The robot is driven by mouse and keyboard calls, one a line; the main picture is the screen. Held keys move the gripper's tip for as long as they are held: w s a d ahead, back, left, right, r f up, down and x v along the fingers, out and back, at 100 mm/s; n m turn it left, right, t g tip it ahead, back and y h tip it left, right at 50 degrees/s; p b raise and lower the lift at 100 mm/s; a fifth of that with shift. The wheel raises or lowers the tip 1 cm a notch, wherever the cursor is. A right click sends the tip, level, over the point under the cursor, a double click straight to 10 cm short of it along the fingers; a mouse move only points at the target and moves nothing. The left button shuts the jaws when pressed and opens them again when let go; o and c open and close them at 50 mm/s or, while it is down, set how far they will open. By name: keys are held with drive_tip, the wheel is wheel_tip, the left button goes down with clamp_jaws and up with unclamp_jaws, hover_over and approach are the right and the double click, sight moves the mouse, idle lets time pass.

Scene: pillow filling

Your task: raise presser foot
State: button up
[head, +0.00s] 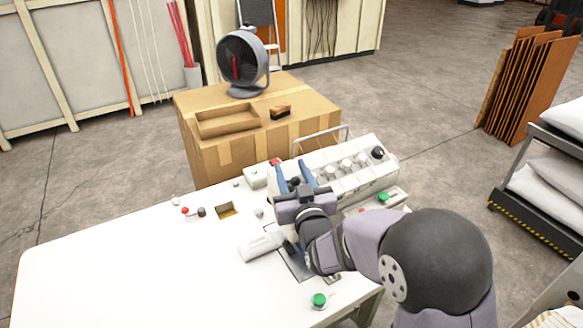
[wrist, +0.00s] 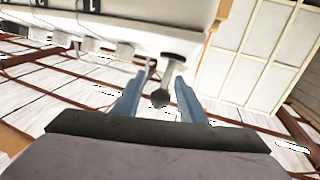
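The white sewing machine (head: 362,180) stands on the right part of the white table, partly hidden by my arm. My gripper (head: 290,164) is over the machine's left end, its two blue fingers spread and apart. In the wrist view my gripper (wrist: 160,78) is also open. A small dark round knob (wrist: 160,98) shows between the fingers there, and a dark knob (head: 295,182) shows between them in the head view. No finger visibly touches it. I cannot tell its depth between the fingers. The presser foot itself is not visible.
The white table (head: 110,270) has free room at left. A green button (head: 319,300) sits near its front edge, and a red-topped knob (head: 186,211) at left. Behind stands a cardboard box (head: 235,155) with a fan (head: 242,62). A pillow cart (head: 535,205) is at right.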

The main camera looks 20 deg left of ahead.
clamp_jaws()
drive_tip(key=shift+w+a+r+g+h+p, duration=0.25)
drive_tip(key=shift+g+p, duration=0.35)
drive_tip(key=shift+p, duration=0.55)
drive_tip(key=shift+w+a+f+n+g+h+p, duration=0.15)
drive_tip(key=shift+n+g+h+p, duration=0.3)
drive_tip(key=shift+p, duration=0.35)
drive_tip(key=shift+f+g, duration=0.2)
drive_tip(key=shift+g, duration=0.05)
unclamp_jaws()
